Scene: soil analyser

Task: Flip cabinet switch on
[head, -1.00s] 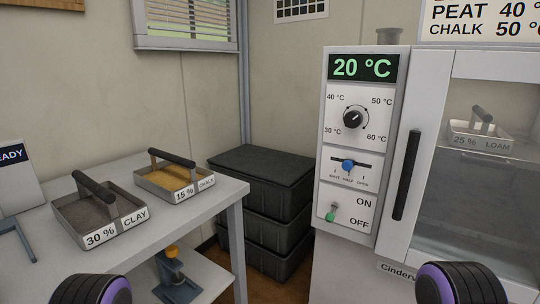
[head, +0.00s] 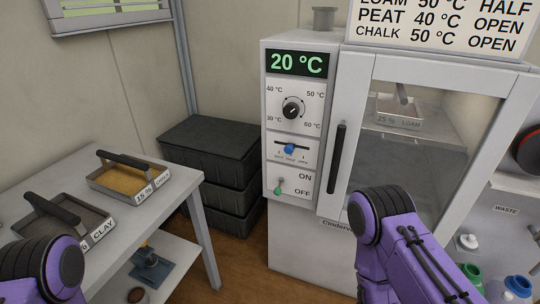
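The cabinet (head: 285,235) stands in the centre with a control panel on its left front. The switch (head: 279,188) is a small toggle with a green tip at the bottom of the panel. Its tip points down, level with the OFF label; ON is printed above. The panel also carries a display (head: 296,64) reading 20 °C, a round black knob (head: 292,108) and a blue slider (head: 289,149). Purple links of both my arms show at the lower edge, the right one in front of the cabinet door. Neither gripper is in view.
The cabinet's glass door (head: 425,120) has a black handle (head: 337,158) and a loam tray (head: 399,112) behind it. A table (head: 120,225) at left holds a clay tray (head: 60,222) and a chalk tray (head: 128,177). Stacked black crates (head: 215,150) stand between.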

